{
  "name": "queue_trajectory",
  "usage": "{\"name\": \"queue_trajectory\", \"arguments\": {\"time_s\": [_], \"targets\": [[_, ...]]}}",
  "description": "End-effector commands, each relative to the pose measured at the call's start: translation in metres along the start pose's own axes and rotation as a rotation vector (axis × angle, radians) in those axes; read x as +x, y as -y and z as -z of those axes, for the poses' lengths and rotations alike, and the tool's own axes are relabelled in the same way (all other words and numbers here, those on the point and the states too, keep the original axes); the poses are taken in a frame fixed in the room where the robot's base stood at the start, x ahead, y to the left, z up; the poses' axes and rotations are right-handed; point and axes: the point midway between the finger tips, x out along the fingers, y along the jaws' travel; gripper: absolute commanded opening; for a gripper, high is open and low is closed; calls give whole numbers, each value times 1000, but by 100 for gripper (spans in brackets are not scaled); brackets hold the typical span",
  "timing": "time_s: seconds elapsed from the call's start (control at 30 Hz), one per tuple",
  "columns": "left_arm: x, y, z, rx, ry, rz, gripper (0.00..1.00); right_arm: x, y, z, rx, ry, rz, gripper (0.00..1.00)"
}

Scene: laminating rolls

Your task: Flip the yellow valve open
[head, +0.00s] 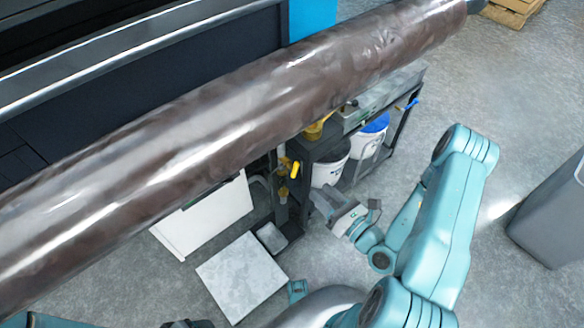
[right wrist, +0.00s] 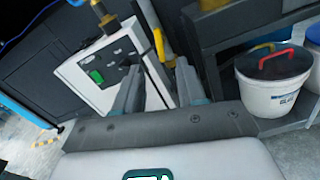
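The yellow valve (head: 295,169) shows below the big dark roll in the head view, on brass pipework at the left end of a dark bench. Its yellow handle also shows in the right wrist view (right wrist: 158,45), just beyond the gap between my fingertips. My right gripper (head: 322,200) is to the right of the valve and a little below it in the head view. In the right wrist view its two fingers (right wrist: 158,72) stand apart with nothing held between them. I see no contact with the handle. My left gripper does not show clearly in either view.
The long glossy roll (head: 190,130) crosses above the valve. A white bucket (right wrist: 275,95) with a red handle stands under the bench, beside a blue-lidded bucket (head: 370,140).

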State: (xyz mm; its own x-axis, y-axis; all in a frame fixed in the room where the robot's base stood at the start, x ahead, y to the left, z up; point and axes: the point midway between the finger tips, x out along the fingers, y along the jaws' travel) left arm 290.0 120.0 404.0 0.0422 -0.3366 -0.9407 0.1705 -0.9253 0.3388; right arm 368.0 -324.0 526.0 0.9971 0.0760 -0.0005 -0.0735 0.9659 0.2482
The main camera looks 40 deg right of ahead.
Motion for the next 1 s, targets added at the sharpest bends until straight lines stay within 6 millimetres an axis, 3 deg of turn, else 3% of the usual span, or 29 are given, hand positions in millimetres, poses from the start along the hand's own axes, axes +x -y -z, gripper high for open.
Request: {"name": "queue_trajectory", "arguments": {"time_s": [0.3, 0.5, 0.9, 0.93, 1.0], "targets": [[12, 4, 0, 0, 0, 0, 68, 77, -4, 2, -3, 3, -9, 40], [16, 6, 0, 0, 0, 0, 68, 109, -5, 2, -1, 1, -5, 40], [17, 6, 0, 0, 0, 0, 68, 121, -5, 1, 2, 0, -2, 40], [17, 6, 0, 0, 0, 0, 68, 120, -5, 1, 2, 0, -2, 36], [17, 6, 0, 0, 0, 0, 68, 120, -5, 1, 2, 0, -2, 14]]}}
